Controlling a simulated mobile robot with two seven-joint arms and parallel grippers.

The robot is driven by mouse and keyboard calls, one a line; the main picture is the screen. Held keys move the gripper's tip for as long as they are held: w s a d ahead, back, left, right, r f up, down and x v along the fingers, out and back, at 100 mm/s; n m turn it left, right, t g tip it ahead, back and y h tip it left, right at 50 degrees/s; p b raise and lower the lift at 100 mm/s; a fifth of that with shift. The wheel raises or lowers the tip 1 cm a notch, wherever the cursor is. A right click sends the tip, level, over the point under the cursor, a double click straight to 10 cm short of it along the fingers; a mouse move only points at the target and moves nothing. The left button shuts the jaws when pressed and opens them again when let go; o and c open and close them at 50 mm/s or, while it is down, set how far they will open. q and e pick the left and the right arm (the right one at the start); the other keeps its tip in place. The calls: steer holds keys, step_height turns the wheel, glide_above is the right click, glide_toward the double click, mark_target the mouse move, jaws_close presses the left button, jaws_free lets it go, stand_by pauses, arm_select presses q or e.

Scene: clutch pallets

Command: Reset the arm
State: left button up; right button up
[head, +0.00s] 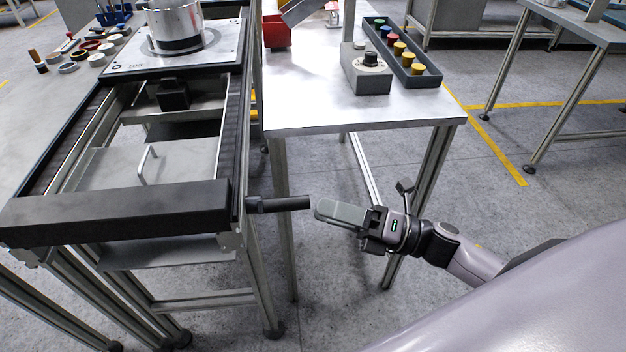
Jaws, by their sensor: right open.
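My right gripper (328,212) is in the middle of the head view, its arm coming in from the lower right. It is open and points left. Its fingertips are close to the end of a black bar-shaped handle (285,203) that sticks out from the side of the conveyor frame. I cannot tell whether they touch it. Nothing shows between the fingers. My left gripper is not in view.
A roller conveyor frame (115,213) with a metal pallet (125,58) and a silver cylindrical part (175,25) stands left. A table (350,112) at centre holds a grey button box (366,75), a tray of coloured buttons (425,75) and a red bin (277,35).

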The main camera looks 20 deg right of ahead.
steer(key=s+f+m+h, duration=0.3)
steer(key=f+m, duration=0.3)
steer(key=m, duration=0.4)
steer(key=s+d+f+m+g+h+p, duration=0.1)
steer(key=s+f+m+h, duration=0.3)
steer(key=m, duration=0.7)
steer(key=s+f+m+h+p, duration=0.1)
steer(key=s+f+m+h, duration=0.2)
steer(key=f+m+h, duration=0.4)
steer(key=f+m, duration=0.1)
steer(key=m, duration=0.3)
steer(key=shift+s+d+f, duration=0.15)
steer(key=shift+s+d, duration=0.15)
steer(key=shift+s, duration=0.05)
